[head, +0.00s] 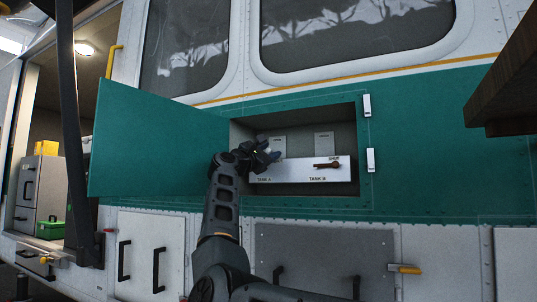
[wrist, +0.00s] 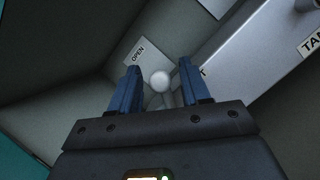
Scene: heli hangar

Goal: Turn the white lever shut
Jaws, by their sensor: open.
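The white lever (wrist: 161,80) shows in the wrist view as a round pale knob on a short stem, between my two open fingers. My gripper (wrist: 163,85) is open around it; I cannot tell whether either finger touches it. In the head view my gripper (head: 268,154) reaches into the left part of an open wall compartment, over the "TANK A" end of a white panel (head: 285,175), and hides the lever. An "OPEN" label (wrist: 138,56) is on the compartment wall, up and left of the knob in the wrist view.
The green compartment door (head: 155,140) stands open to the left. A dark brown slab (head: 510,80) juts in at the upper right. The right part of the compartment is free of my arm.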

